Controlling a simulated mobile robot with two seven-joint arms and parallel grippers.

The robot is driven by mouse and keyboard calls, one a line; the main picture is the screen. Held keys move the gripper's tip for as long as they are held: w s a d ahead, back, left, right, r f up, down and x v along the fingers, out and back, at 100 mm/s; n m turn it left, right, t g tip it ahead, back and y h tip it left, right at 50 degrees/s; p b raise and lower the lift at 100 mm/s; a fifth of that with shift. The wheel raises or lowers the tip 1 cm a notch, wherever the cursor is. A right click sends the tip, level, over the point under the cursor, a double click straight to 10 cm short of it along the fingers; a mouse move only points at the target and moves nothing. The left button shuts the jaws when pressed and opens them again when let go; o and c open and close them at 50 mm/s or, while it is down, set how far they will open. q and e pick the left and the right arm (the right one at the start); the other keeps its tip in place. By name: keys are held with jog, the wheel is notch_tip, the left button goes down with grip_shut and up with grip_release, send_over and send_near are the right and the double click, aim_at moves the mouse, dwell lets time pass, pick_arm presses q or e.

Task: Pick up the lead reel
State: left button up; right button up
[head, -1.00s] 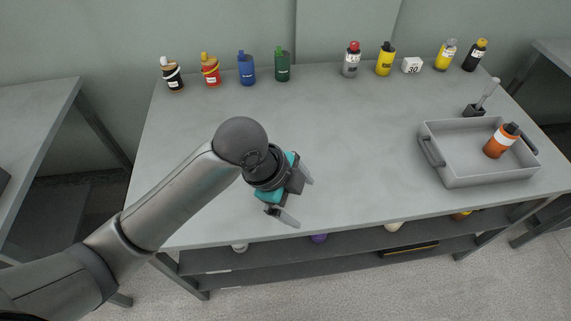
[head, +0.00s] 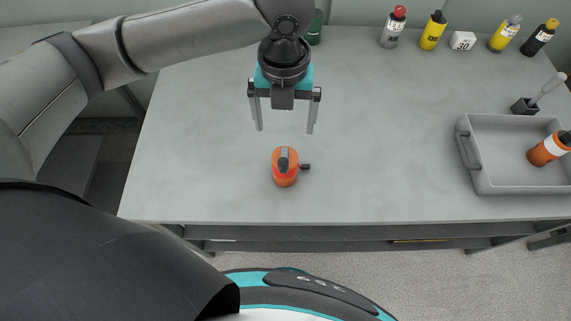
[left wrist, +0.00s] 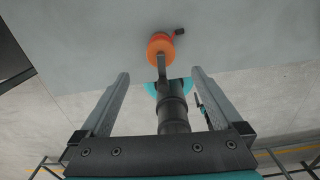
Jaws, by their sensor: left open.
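The lead reel (head: 285,175), a small orange-red spool with a grey and black top piece and a dark knob on its right, stands on the grey bench (head: 390,160) near the front edge. My left gripper (head: 284,130) is open and empty, its two fingers pointing toward the reel from behind it in the head view, apart from it. In the left wrist view the reel (left wrist: 160,47) shows beyond the fingertips, roughly centred between the open fingers (left wrist: 160,74). My right gripper is not in view.
A grey tray (head: 477,182) with an orange bottle (head: 547,150) stands at the right. A dark holder (head: 524,106) is behind it. Several bottles and a white "30" block (head: 462,41) line the back. The bench around the reel is clear.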

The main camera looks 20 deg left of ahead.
aim_at(285, 151)
pick_arm(q)
notch_tip(285, 151, down, 6)
jog(key=shift+r+b, duration=0.15)
jog(key=shift+b, duration=0.35)
jog(key=f, duration=0.1)
jog(key=f+b, duration=0.1)
jog(key=f, duration=0.3)
jog(key=shift+s+d+f, duration=0.1)
jog(key=shift+s, duration=0.15)
grip_shut()
dwell(0.3)
